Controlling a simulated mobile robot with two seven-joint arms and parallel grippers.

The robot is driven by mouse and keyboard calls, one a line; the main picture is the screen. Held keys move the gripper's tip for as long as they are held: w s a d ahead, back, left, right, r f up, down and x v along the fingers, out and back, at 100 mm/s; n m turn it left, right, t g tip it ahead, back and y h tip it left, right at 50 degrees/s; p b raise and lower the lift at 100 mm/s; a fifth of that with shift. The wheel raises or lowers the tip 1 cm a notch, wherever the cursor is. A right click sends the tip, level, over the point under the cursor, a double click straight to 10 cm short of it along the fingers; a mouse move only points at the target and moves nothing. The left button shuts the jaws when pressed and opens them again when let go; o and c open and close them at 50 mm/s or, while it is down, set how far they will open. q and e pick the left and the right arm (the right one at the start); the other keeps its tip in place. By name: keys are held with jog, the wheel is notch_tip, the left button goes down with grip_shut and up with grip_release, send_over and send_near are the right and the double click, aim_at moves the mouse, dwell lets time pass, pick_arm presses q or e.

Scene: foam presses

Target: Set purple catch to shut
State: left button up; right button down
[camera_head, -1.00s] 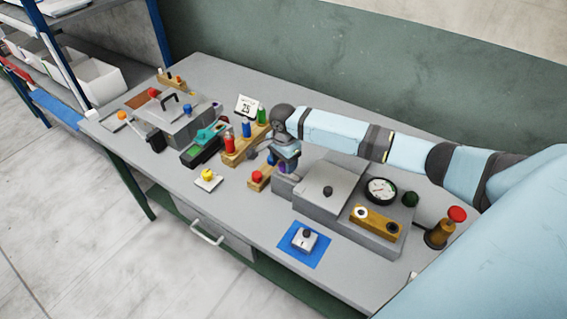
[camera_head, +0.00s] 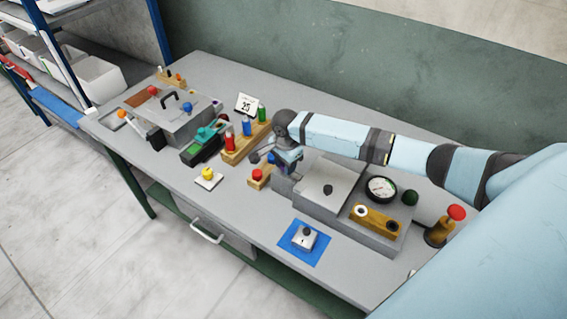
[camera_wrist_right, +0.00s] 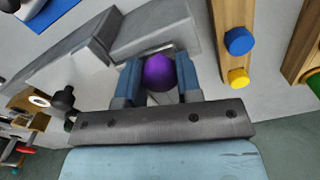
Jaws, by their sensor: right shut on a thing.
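The purple catch (camera_wrist_right: 158,71) shows as a round purple knob in the right wrist view, against the side of a grey press body (camera_wrist_right: 155,28). My right gripper (camera_wrist_right: 158,80) is shut on it, with one blue finger on each side. In the head view my right gripper (camera_head: 288,167) is at the left end of the grey press (camera_head: 325,185), and it hides most of the catch there. Whether the catch is open or shut cannot be told. My left gripper is not in view.
A wooden block with a red knob (camera_head: 258,175) stands close left of the gripper. A rack with red, blue and green handles (camera_head: 246,143) is behind it. A gauge (camera_head: 381,189) and a red-topped post (camera_head: 456,213) stand right. A blue mat (camera_head: 288,243) lies in front.

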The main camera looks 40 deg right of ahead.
aim_at(294, 175)
jog(key=s, duration=0.1)
jog(key=s+d, duration=0.1)
jog(key=shift+s+d, duration=0.1)
jog(key=shift+s, duration=0.3)
jog(key=shift+w+f, duration=0.1)
jog(key=c, duration=1.1)
grip_release()
jog(key=o, duration=0.3)
jog(key=shift+s, duration=0.2)
jog(key=shift+w+r, duration=0.1)
jog(key=shift+r, duration=0.1)
jog(key=shift+r, duration=0.35)
notch_tip(294, 175, up, 13)
jog(key=shift+b, duration=0.85)
